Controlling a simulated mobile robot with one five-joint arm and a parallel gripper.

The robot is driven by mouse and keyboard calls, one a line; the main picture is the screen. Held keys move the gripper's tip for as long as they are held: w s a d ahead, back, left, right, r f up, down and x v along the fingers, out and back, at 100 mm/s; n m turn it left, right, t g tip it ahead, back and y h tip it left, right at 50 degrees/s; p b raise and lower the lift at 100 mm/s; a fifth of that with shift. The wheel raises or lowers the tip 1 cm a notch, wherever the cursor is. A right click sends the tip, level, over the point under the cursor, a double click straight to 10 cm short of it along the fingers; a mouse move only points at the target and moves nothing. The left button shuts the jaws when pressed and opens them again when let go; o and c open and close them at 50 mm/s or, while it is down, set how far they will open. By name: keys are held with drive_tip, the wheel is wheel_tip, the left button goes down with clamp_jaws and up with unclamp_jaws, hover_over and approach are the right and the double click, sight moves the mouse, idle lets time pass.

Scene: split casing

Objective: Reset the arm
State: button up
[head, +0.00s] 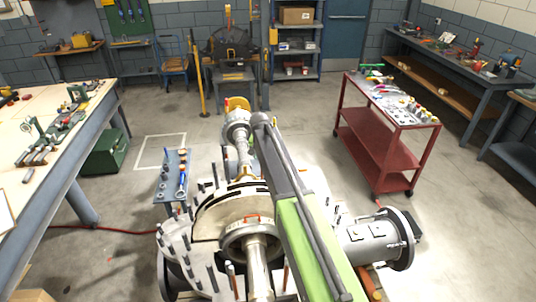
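My arm, with a green link and a dark grey link, reaches from the bottom of the head view up to the middle, over the split casing. I cannot make out my gripper or its fingertips; they do not show beyond the arm's far end. The split casing (178,262) is an open round metal housing with several upright studs around its flange. A metal shaft (244,160) runs along its middle, and a ring-shaped part with a small orange handle (250,218) sits around the near shaft. My arm hides part of the casing's right side.
A red cart (372,152) with small parts stands at the right. A workbench (68,125) with tools is at the left. A small blue-grey stand (172,178) holds tools beside the casing. A flanged pipe (370,242) sticks out right.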

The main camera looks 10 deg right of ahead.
idle(0.3)
drive_tip(key=s+d+f+n+g+b, duration=0.1)
drive_tip(key=s+f+b, duration=0.3)
drive_tip(key=s, duration=0.7)
drive_tip(key=s+d+f+n+g+y+b, duration=0.1)
drive_tip(key=s+f+b, duration=0.3)
drive_tip(key=s, duration=0.7)
drive_tip(key=s+d+f+n+g+b, duration=0.1)
drive_tip(key=s+f, duration=0.5)
drive_tip(key=s, duration=0.6)
drive_tip(key=n+g+b, duration=0.1)
drive_tip(key=n+b, duration=0.1)
drive_tip(key=b, duration=0.1)
drive_tip(key=shift+f+y+b, duration=0.15)
drive_tip(key=shift+y+b, duration=0.25)
